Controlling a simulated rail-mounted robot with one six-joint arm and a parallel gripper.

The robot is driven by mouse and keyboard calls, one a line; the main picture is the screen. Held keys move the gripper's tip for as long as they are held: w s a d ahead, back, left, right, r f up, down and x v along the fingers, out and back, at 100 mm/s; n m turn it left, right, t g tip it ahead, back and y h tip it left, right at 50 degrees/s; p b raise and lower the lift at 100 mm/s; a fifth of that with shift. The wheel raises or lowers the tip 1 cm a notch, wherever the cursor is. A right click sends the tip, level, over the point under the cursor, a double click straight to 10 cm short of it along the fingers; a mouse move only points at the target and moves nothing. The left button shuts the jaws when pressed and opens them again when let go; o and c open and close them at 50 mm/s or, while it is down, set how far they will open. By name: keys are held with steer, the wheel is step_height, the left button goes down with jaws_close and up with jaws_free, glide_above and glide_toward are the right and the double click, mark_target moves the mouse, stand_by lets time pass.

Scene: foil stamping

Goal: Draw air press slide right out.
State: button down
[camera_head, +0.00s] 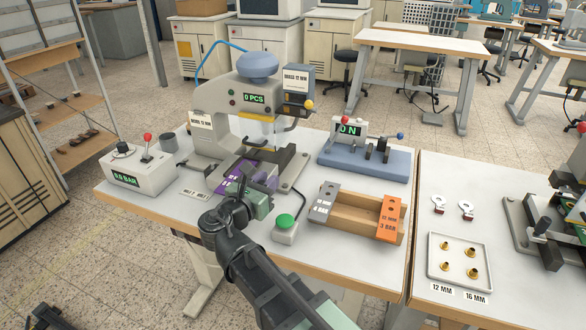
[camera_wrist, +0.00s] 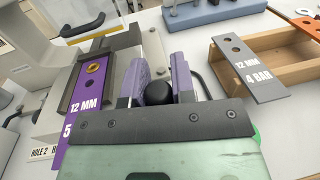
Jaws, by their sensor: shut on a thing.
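The air press (camera_head: 215,125) stands on the white table, with a blue dome on top and a display reading 0 PCS. My gripper (camera_head: 262,188) is at the press's front. In the wrist view my purple gripper fingers (camera_wrist: 160,85) are shut on a round black knob (camera_wrist: 159,94) of the press slide. The slide's rail (camera_wrist: 160,50) runs away behind the knob; how far the slide is out cannot be told. A purple plate (camera_wrist: 85,105) marked 12 MM lies left of the fingers in the wrist view, and a brass ring sits on it.
A green button (camera_head: 285,222) is close right of my gripper. A wooden rack (camera_head: 352,212) holds a grey and an orange plate (camera_head: 389,218). A blue-based gauge (camera_head: 365,160) stands behind. A brass-ring tray (camera_head: 460,262) is on the right table.

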steer(key=shift+d+v, duration=0.25)
steer(key=shift+v, duration=1)
steer(key=shift+s, duration=0.15)
steer(key=c, duration=0.9)
jaws_free()
steer(key=shift+a, duration=0.15)
steer(key=shift+c, duration=0.2)
steer(key=shift+s, duration=0.1)
steer(key=v, duration=1)
steer(key=shift+s, duration=0.35)
steer(key=shift+a, duration=0.15)
